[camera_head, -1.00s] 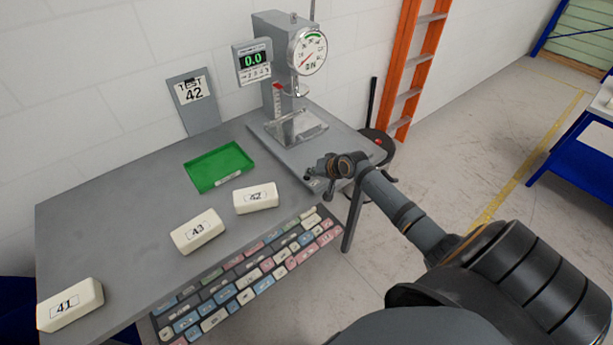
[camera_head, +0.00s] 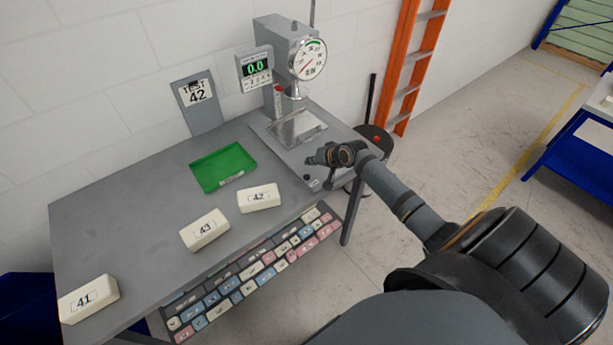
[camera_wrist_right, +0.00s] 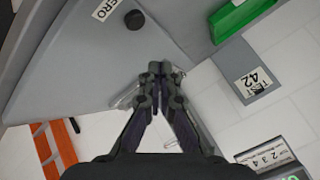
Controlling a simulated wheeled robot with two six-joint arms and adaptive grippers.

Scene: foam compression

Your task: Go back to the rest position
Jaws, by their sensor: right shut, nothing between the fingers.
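My right gripper (camera_head: 316,168) is shut and empty in the head view, near the right front corner of the grey tester base (camera_head: 268,135). In the right wrist view its fingers (camera_wrist_right: 158,70) meet at the tips with nothing between them. The tester with its round dial (camera_head: 309,60) stands at the back of the table, and its bare metal plate (camera_head: 298,128) carries no block. Foam blocks 42 (camera_head: 259,198), 43 (camera_head: 204,230) and 41 (camera_head: 88,299) lie on the table. My left gripper is not in view.
The grey table (camera_head: 130,215) also holds an empty green tray (camera_head: 222,167) and a TEST 42 sign (camera_head: 197,100). A keyboard-like panel (camera_head: 250,275) runs along the front. An orange ladder (camera_head: 412,75) leans on the wall. A dark stool (camera_head: 376,142) stands behind my right arm.

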